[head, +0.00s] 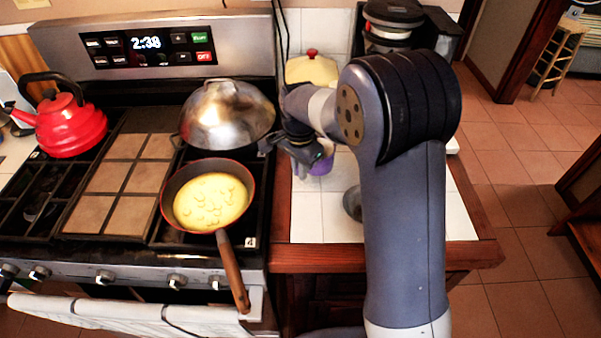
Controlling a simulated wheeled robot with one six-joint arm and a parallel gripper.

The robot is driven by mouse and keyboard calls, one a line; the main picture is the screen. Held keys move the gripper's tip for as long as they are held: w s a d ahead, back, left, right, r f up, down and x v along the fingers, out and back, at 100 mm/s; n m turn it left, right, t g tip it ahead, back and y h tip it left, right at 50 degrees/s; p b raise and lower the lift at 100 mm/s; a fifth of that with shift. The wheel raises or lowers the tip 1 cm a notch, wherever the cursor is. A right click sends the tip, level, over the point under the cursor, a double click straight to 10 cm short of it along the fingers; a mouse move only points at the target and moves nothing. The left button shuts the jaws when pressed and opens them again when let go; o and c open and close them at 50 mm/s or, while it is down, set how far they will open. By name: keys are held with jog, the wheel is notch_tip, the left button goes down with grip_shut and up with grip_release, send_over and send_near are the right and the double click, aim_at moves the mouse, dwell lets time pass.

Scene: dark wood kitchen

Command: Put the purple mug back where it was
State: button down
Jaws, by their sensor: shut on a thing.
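The purple mug (322,166) is on or just above the white tiled counter (307,222), right of the stove. My arm hides most of it, and I cannot tell whether its base touches the tiles. My gripper (308,165) comes down from above and is shut on the mug. The fingertips are small and partly hidden in this view.
A pan with yellow food (210,200) sits on the stove, its handle (232,270) over the front edge. Behind are a metal dome (228,115) and yellow pot (312,69). A red kettle (70,122) stands left. A grey item (352,203) is beside my arm. Front tiles are clear.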

jog(key=shift+f, duration=1.15)
jog(key=shift+f, duration=0.15)
jog(key=c, duration=1.5)
grip_release()
notch_tip(320, 180, up, 12)
jog(key=shift+r, duration=0.15)
